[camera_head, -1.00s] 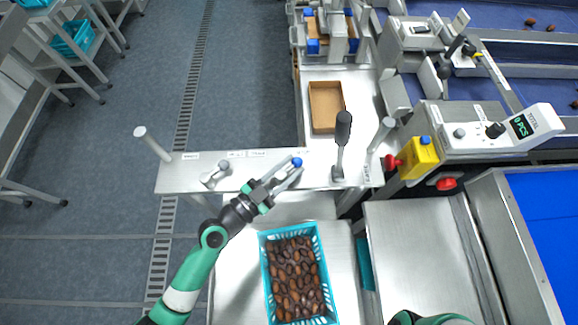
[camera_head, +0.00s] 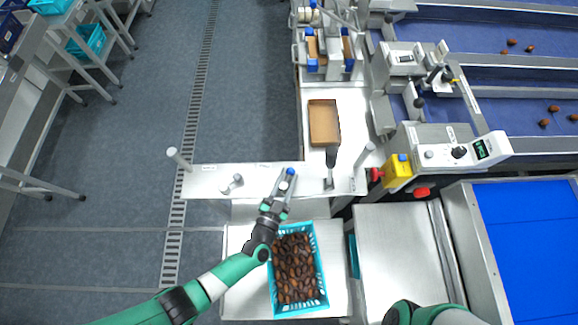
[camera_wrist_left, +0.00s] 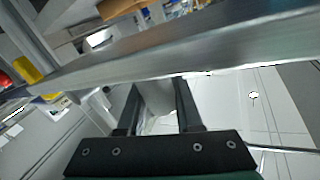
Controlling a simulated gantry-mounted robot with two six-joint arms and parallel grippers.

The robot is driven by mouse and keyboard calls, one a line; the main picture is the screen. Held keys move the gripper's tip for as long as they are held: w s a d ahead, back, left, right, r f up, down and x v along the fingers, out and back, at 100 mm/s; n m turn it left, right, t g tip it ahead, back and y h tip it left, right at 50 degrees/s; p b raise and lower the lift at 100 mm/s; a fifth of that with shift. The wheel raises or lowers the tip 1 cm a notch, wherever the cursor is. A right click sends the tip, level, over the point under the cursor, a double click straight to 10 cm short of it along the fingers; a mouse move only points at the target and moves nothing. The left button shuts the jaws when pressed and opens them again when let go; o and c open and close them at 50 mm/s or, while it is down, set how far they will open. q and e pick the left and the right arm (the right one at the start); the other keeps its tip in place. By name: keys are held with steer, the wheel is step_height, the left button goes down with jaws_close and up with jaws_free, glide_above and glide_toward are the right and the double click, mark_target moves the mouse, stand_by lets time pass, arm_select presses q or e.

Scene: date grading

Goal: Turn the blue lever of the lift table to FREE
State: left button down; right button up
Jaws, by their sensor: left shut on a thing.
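The blue-tipped lever (camera_head: 291,171) stands at the front edge of the steel control rail (camera_head: 210,182). My left gripper (camera_head: 286,182) is at this lever, shut on it, with the blue tip showing just beyond the fingers. In the left wrist view, the two dark fingers (camera_wrist_left: 159,105) have a pale grey piece between them, and the steel rail (camera_wrist_left: 190,55) crosses above. The rail's labels are too small to read in the head view. My right gripper is out of view.
A turquoise crate (camera_head: 318,270) of dates stands on the steel table (camera_head: 238,298) below the rail. A black-handled lever (camera_head: 331,156) and a grey handle (camera_head: 231,185) flank the blue one. A yellow box (camera_head: 397,172) with red knobs is at right.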

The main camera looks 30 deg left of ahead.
arm_select(q)
steer(key=n+y, duration=0.1)
steer(key=y, duration=0.1)
steer(key=shift+w+r+n+y, duration=0.1)
steer(key=shift+r+n+y, duration=0.15)
steer(key=shift+n+y, duration=0.15)
steer(key=n+y, duration=0.1)
steer(key=n+g+y+b, duration=0.1)
steer(key=g+y, duration=0.1)
steer(key=y, duration=0.1)
steer(key=shift+a+f+n, duration=0.25)
steer(key=shift+a+n, duration=0.1)
steer(key=shift+n, duration=0.05)
steer(key=n+g+y+b, duration=0.2)
steer(key=s+n+g+y+b, duration=0.1)
steer(key=g+y+b, duration=0.1)
steer(key=b, duration=0.1)
steer(key=a+n+g+y+b, duration=0.1)
steer(key=n+g+y+b, duration=0.1)
steer(key=b, duration=0.1)
steer(key=shift+s+f+n, duration=0.15)
steer(key=shift+n, duration=0.15)
steer(key=shift+s+a+n+g+y+b, duration=0.1)
steer(key=shift+n+g+y+b, duration=0.5)
steer(key=shift+g, duration=0.3)
steer(key=shift+s+r+g+b, duration=0.1)
steer(key=shift+r+g+b, duration=0.2)
steer(key=shift+g+b, duration=0.15)
steer(key=shift+r, duration=0.1)
